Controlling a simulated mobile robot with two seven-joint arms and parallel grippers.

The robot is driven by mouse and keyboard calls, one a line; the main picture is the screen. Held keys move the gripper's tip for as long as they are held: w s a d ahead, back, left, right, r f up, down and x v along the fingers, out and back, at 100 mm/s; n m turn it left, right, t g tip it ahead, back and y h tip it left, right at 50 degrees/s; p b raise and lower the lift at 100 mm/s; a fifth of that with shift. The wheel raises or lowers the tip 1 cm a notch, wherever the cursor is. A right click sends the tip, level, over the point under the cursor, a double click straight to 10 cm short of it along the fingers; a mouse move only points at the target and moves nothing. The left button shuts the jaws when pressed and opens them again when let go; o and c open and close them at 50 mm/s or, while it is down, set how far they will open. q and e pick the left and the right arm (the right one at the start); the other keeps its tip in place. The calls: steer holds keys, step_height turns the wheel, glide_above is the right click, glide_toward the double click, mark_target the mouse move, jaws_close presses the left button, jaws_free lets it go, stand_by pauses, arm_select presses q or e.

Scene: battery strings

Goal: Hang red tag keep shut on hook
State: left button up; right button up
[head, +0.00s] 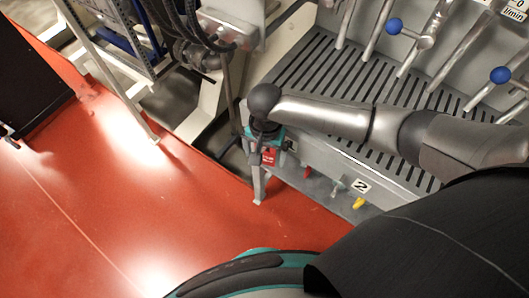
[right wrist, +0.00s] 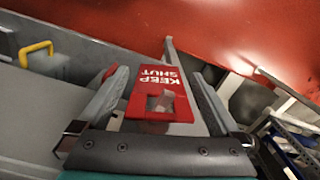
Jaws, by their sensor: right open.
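The red tag (right wrist: 160,92) reads KEEP SHUT in white, upside down in the right wrist view, with a square hole near its end on my side. In the head view its red face (head: 268,155) shows beside the front edge of the grey bench. My right gripper (head: 268,145) is open there, pointing down. In the right wrist view the tag lies between its fingers (right wrist: 157,82), with gaps on the sides. Whether a hook passes through the hole is unclear. My left gripper is out of view.
A slotted grey bench (head: 305,75) with blue-knobbed levers (head: 394,27) is at the right. Its front carries a yellow fitting (head: 358,203) and a label 2 (head: 361,186). A metal frame (head: 112,75) stands left. Open red floor (head: 90,220) lies in front.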

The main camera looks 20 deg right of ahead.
steer(key=shift+w+d, duration=0.25)
steer(key=shift+d, duration=0.25)
steer(key=r+p, duration=0.2)
steer(key=r, duration=0.3)
steer(key=r+p, duration=0.1)
steer(key=r, duration=0.4)
steer(key=a+r+p, duration=0.1)
steer(key=r+p, duration=0.1)
steer(key=r, duration=0.3)
steer(key=shift+s+r+p, duration=0.1)
steer(key=shift+s+p, duration=0.15)
steer(key=shift+p, duration=0.05)
